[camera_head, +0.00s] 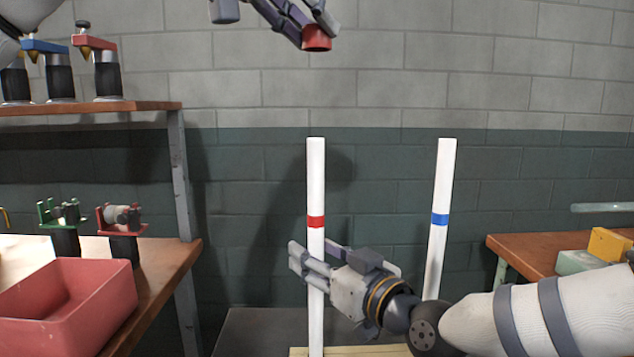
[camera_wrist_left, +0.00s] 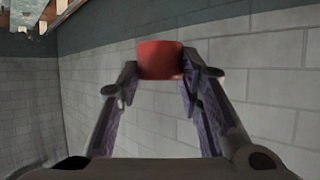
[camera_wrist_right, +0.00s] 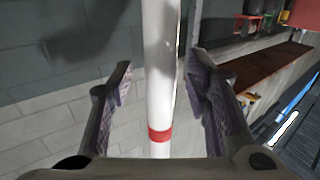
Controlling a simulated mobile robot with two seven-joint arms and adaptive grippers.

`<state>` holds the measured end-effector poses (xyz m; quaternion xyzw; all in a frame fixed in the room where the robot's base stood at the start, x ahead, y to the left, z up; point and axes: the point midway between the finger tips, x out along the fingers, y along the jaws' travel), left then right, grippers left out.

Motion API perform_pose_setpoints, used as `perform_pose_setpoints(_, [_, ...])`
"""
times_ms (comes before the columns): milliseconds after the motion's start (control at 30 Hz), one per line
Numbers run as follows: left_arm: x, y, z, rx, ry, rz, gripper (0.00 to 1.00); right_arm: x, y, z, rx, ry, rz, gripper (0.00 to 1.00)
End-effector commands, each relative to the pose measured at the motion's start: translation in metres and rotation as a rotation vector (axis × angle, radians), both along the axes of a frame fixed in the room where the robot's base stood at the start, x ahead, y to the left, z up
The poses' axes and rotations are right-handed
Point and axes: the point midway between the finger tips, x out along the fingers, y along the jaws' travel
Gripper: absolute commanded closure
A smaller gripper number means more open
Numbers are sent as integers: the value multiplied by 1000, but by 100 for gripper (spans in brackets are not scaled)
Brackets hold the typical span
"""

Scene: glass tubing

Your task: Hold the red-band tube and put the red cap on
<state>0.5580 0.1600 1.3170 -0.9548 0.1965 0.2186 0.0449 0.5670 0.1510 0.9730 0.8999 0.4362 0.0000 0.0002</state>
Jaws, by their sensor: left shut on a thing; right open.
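The red-band tube (camera_head: 316,180) is a tall white tube standing upright at the middle of the head view, with a red band (camera_head: 316,222) partway up. My right gripper (camera_head: 310,264) is around it just below the band, with its fingers open on both sides. In the right wrist view the tube (camera_wrist_right: 161,70) passes between the open fingers, with a gap on each side. My left gripper (camera_head: 312,30) is high up at the top of the head view, shut on the red cap (camera_head: 317,43). The cap (camera_wrist_left: 160,59) also shows between the fingertips in the left wrist view, above and apart from the tube.
A white tube with a blue band (camera_head: 440,200) stands to the right. A wooden shelf bench (camera_head: 160,275) with a red bin (camera_head: 75,300) is at the left. Another wooden table (camera_head: 530,250) with a yellow block (camera_head: 610,243) is at the right.

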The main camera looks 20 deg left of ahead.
Motion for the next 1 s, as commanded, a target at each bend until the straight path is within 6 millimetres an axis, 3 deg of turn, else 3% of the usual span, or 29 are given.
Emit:
perform_pose_setpoints(333, [0, 0, 0, 0, 0, 0, 84, 4, 5, 0, 1, 1, 0, 58])
perform_pose_setpoints(500, [0, 0, 0, 0, 0, 0, 84, 4, 5, 0, 0, 0, 0, 96])
perform_pose_setpoints(533, [0, 0, 0, 0, 0, 0, 84, 4, 5, 0, 0, 0, 0, 100])
perform_pose_setpoints(1000, [0, 0, 0, 0, 0, 0, 84, 4, 5, 0, 0, 0, 0, 100])
